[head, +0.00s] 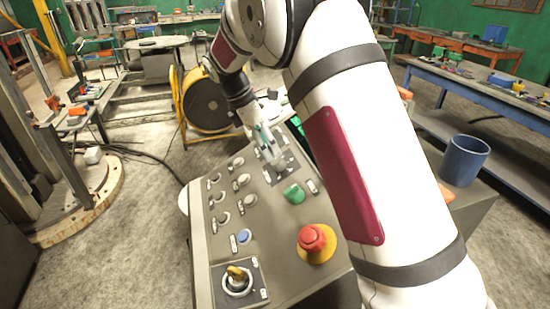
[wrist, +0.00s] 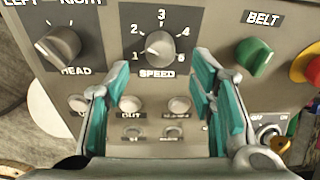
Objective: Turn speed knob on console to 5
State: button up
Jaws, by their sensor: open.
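The speed knob (wrist: 160,47) is a grey dial in the wrist view, ringed by the numbers 1 to 5 above a SPEED label. Its pointer seems to face left, near the 1, but this is not sharp. My gripper (wrist: 161,66) is open, with its teal-padded fingers to the left and right, just below the knob in the picture. Nothing is between the fingers. In the head view my gripper (head: 267,146) is over the far part of the sloping console (head: 275,265) and hides the speed knob there.
A HEAD knob (wrist: 60,46) is left of the speed knob, a green BELT knob (wrist: 256,55) right. A red emergency button (head: 312,238), blue button (head: 244,236) and yellow-handled switch (head: 238,277) are on the near console. A blue cup (head: 464,160) stands at right.

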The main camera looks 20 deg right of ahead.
aim_at(275, 161)
jog(key=shift+p+x, duration=0.45)
jog(key=shift+x, duration=2.3)
jog(key=shift+c, duration=0.5)
jog(key=c, duration=1.1)
